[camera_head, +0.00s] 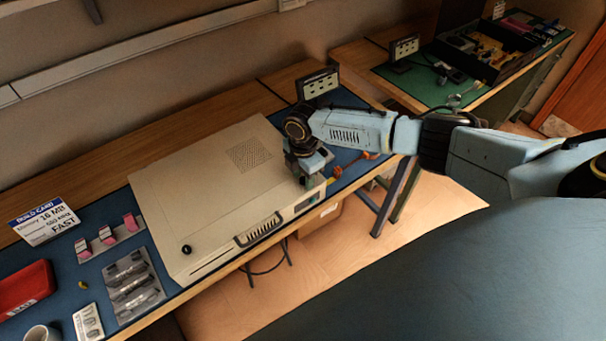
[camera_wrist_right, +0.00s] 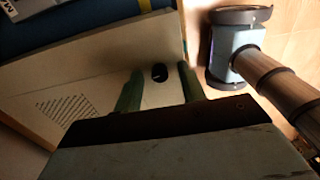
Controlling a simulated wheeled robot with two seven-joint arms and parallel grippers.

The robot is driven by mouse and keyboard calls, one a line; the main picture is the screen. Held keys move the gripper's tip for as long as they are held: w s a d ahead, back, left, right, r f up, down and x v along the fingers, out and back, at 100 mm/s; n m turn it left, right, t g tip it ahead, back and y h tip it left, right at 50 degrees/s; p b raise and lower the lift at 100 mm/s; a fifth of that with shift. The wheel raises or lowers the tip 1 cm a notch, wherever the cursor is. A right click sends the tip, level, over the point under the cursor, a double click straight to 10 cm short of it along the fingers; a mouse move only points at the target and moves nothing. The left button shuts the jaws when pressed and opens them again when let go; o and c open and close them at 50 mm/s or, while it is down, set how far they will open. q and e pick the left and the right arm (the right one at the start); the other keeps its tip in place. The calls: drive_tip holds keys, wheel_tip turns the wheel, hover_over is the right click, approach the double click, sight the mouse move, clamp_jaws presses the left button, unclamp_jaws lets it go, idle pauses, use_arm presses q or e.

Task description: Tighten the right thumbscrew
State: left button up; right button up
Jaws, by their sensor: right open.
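The beige computer case (camera_head: 215,190) lies flat on a blue mat; it also shows in the wrist view (camera_wrist_right: 110,75). A black thumbscrew (camera_head: 186,249) stands on its left front corner. My right gripper (camera_head: 308,180) is over the case's right end, pointing down, and hides that corner in the head view. In the right wrist view its two greenish fingers (camera_wrist_right: 160,72) are apart, with a dark round thumbscrew (camera_wrist_right: 159,73) between their tips. I cannot tell whether the fingers touch it. My left gripper is not in view.
A build card (camera_head: 44,220), a red bin (camera_head: 25,288) and a grey tray of modules (camera_head: 131,285) lie left of the case. An orange-handled tool (camera_head: 368,156) lies right of it. A second bench with a dark parts tray (camera_head: 490,48) stands behind right.

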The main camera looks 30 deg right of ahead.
clamp_jaws()
